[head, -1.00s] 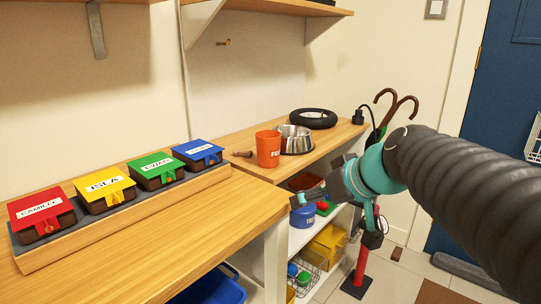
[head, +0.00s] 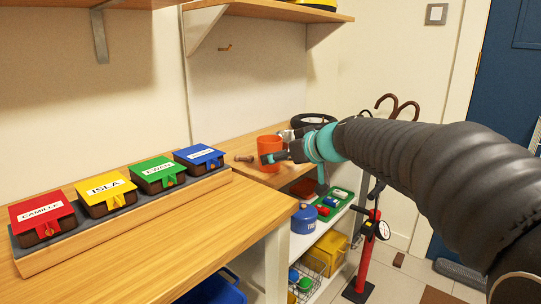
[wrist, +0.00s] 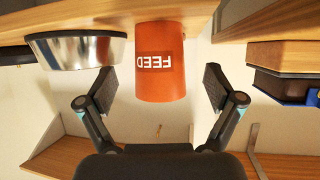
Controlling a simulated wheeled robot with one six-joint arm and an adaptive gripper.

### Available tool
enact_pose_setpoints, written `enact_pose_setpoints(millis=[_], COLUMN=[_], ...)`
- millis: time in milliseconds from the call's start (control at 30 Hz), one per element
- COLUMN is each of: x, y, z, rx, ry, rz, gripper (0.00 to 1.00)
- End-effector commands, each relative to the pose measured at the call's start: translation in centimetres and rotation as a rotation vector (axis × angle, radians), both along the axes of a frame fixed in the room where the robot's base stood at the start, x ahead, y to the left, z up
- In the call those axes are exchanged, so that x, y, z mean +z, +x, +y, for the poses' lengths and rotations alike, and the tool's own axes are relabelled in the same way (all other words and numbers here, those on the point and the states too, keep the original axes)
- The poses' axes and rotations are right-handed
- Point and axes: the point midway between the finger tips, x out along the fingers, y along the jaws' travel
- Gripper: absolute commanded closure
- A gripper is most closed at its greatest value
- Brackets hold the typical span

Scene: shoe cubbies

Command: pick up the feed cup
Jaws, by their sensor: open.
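The orange feed cup (head: 268,146) stands on the wooden bench top at the back, and my gripper (head: 272,157) is at its right side. In the wrist view, which shows the place upside down, the feed cup (wrist: 160,82) with its "FEED" label lies between the two spread fingers of my gripper (wrist: 159,88). A gap shows on each side of the cup, so the fingers look clear of it. My gripper is open and holds nothing. In the head view my gripper hides part of the cup.
A metal bowl (wrist: 78,50) sits beside the cup, mostly hidden by my gripper in the head view. A brown object (head: 244,158) lies left of the cup. Colored lidded boxes (head: 159,173) line the nearer bench. A shelf (head: 270,10) hangs above.

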Motion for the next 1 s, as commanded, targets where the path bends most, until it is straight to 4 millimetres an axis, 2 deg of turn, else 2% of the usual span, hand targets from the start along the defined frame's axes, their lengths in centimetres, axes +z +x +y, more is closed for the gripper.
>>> enact_pose_setpoints(millis=[167, 500, 800, 867, 1000], x=[-0.4, -2.2, -2.5, -2.5, -2.5], y=[0.7, 3.6, 3.9, 3.9, 3.9], z=[0.5, 3.0, 3.2, 3.2, 3.2], rx=[-0.001, 0.0, -0.001, -0.001, -0.001], ry=[0.0, -0.001, 0.0, 0.0, 0.0], rz=[0.001, 0.001, 0.0, 0.0, 0.0], gripper=[0.08, 0.08, 0.08, 0.21, 0.56])
